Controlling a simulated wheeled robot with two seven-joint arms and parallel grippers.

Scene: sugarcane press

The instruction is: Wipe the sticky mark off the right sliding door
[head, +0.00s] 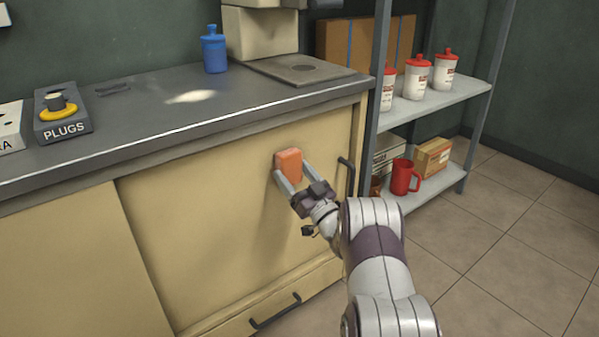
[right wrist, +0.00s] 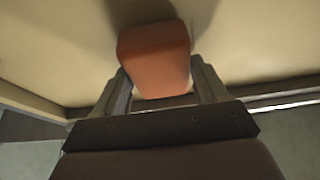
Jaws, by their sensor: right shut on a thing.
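The right sliding door (head: 230,225) is a beige panel in the cabinet front, with a dark vertical handle at its right edge. My right gripper (head: 290,178) is shut on an orange sponge (head: 288,160) in front of the door's upper right part. In the right wrist view the sponge (right wrist: 155,58) sits between the two fingers, close against the beige panel. I cannot tell for certain whether it touches. No sticky mark shows on the visible door; the sponge and gripper hide part of the surface. My left gripper is not in view.
The grey counter (head: 140,110) overhangs the door just above the sponge. It holds a blue bottle (head: 214,50) and a plugs box (head: 62,112). A metal shelf (head: 440,105) with red-lidded tubs and a red mug (head: 404,177) stands to the right. A drawer handle (head: 275,312) projects below.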

